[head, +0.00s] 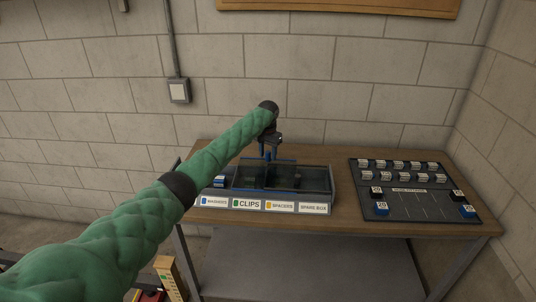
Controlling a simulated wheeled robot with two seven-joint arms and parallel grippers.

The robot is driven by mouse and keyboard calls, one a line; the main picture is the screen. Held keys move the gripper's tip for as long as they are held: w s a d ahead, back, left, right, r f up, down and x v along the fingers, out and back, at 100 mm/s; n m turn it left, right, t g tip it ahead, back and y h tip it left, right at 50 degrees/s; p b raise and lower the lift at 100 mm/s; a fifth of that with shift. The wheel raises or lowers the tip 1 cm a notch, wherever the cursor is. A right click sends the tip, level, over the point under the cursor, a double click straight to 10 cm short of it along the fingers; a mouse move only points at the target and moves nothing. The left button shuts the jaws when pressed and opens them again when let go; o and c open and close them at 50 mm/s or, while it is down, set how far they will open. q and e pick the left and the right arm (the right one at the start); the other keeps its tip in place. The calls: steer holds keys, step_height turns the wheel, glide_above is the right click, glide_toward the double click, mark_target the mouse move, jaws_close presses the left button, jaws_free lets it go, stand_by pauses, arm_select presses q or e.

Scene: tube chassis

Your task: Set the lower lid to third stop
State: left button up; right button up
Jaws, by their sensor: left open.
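A long grey box (246,207) stands on the table, with labels along its front that seem to read washers, clips, spacers and spare box. Dark see-through lids (315,181) with blue edges cover most of its top. Which lid is the lower one I cannot tell at this size. The left end of the box is uncovered and shows a blue and white item (219,181). My left gripper (268,154) is open and points down over the back middle of the box, close to a blue lid edge. Whether it touches the lid I cannot tell. My right gripper is out of view.
The wooden table (345,228) has a dark board (408,190) on its right, with rows of small labelled blocks and several blue and black pieces. A brick wall is behind. Bare wood lies between box and board. My left arm crosses the left side.

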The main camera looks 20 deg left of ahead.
arm_select(q)
steer(key=shift+r, duration=0.35)
step_height(320, 180, up, 5)
steer(key=b, duration=0.2)
steer(key=shift+r+b, duration=0.2)
steer(key=shift+b, duration=0.1)
steer(key=shift+r, duration=0.75)
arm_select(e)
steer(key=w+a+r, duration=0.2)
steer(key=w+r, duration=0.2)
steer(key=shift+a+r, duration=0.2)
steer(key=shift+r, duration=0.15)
